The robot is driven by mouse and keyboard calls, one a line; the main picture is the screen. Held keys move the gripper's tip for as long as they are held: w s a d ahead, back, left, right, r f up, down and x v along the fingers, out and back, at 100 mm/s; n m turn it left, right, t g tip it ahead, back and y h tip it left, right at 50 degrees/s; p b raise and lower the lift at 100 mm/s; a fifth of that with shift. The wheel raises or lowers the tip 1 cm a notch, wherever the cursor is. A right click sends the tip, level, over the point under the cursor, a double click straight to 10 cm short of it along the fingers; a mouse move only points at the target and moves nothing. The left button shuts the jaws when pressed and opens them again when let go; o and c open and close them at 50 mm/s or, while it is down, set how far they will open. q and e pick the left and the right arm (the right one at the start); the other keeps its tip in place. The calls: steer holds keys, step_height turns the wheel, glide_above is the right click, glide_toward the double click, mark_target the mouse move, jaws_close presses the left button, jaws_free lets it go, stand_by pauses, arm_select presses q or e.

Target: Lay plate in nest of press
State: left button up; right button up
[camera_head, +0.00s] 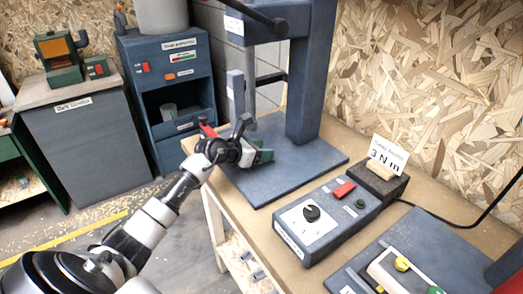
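The press (310,85) is a blue-grey frame with a tall column and a flat base (290,172) on the wooden bench. My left arm comes in from the lower left, and its gripper (246,143) is over the left part of the press base. A green block (264,156) shows just beside the gripper, partly hidden by it. A light grey upright piece (235,95) rises above the gripper; I cannot tell if it is the plate or part of the press. The nest is not clearly visible. Whether the gripper holds something cannot be told. My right gripper is not in view.
A control box (325,222) with a black knob and red switch stands right of the press. A small sign (388,155) is behind it. A fixture with yellow knobs (402,264) is at lower right. A blue cabinet (165,85) and a grey bench (85,150) stand left.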

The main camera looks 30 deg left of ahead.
arm_select(q)
steer(key=shift+r, duration=0.2)
steer(key=shift+s+a, duration=0.15)
steer(key=shift+s, duration=0.1)
steer(key=b+v, duration=0.1)
steer(key=v, duration=0.9)
steer(key=shift+s+a+b, duration=0.15)
steer(key=shift+s+b, duration=0.1)
steer(key=shift+b, duration=0.1)
steer(key=shift+s+a+r, duration=0.15)
steer(key=shift+s+r, duration=0.2)
